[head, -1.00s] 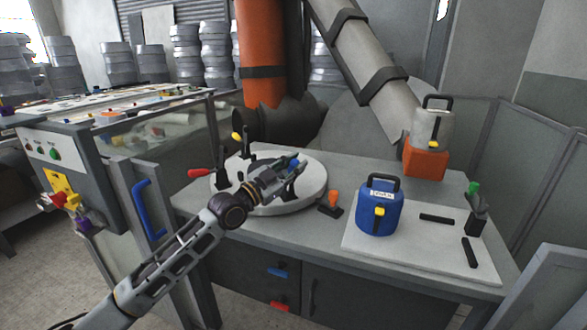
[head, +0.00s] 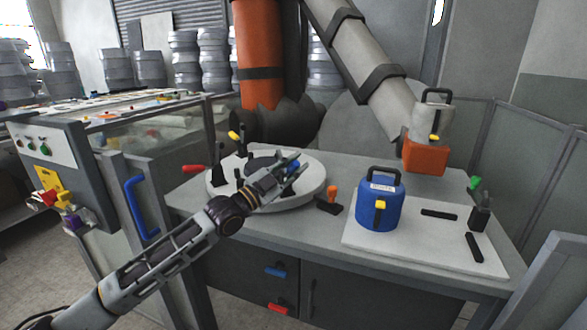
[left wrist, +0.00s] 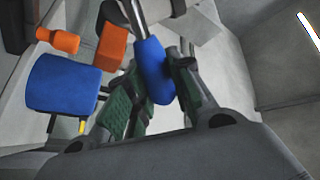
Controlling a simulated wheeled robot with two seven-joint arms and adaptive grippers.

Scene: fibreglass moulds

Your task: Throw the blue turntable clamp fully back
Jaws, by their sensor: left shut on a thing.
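The round white turntable (head: 312,186) sits on the grey workbench and carries several dark toggle clamps with coloured handles. My left gripper (head: 293,174) is over its right part. The blue clamp handle (head: 292,167) is mostly hidden by the fingers in the head view. In the left wrist view the blue handle (left wrist: 153,70) lies between the two green-padded fingers of my left gripper (left wrist: 155,92), which is shut on it. A metal bar runs from the handle to the top edge of that view. My right gripper is not in view.
A red clamp handle (head: 194,168) sticks out left and a yellow one (head: 234,136) stands at the back. An orange-handled clamp (head: 332,192) lies right of the turntable. A blue canister (head: 381,205) stands on a white board (head: 425,251). A large robot arm hangs behind.

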